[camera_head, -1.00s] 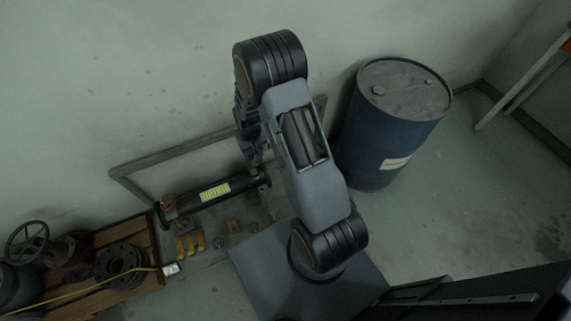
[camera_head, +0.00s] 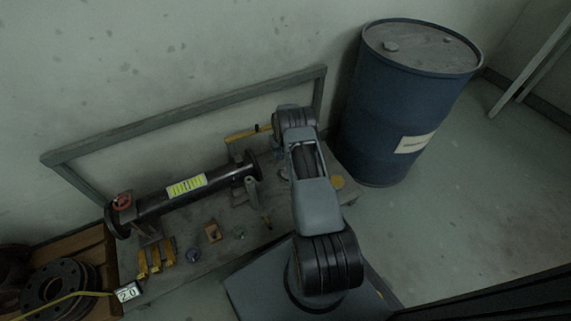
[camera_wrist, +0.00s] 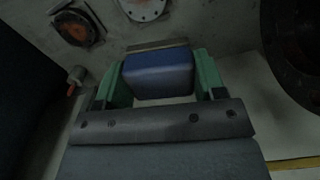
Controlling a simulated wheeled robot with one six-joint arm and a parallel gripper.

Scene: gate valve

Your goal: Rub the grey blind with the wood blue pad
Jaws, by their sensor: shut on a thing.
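My gripper (camera_wrist: 158,66) is shut on the wood blue pad (camera_wrist: 160,82) in the wrist view. The pad is a blue block with a thin wood-coloured strip along its far edge, between two green fingers. A light grey disc with small holes (camera_wrist: 145,9), which looks like the grey blind, lies just beyond the pad, cut off by the picture's top edge. I see a gap between pad and disc in the picture, but cannot tell the height between them. In the head view my arm hides the gripper and pad, and I cannot pick out the blind.
A black pipe with a yellow label (camera_head: 190,187) lies on the grey bench, with small parts in front. In the wrist view an orange-faced disc (camera_wrist: 77,28) is at upper left and a dark round flange (camera_wrist: 296,50) at right. A blue drum (camera_head: 405,110) stands right of the bench.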

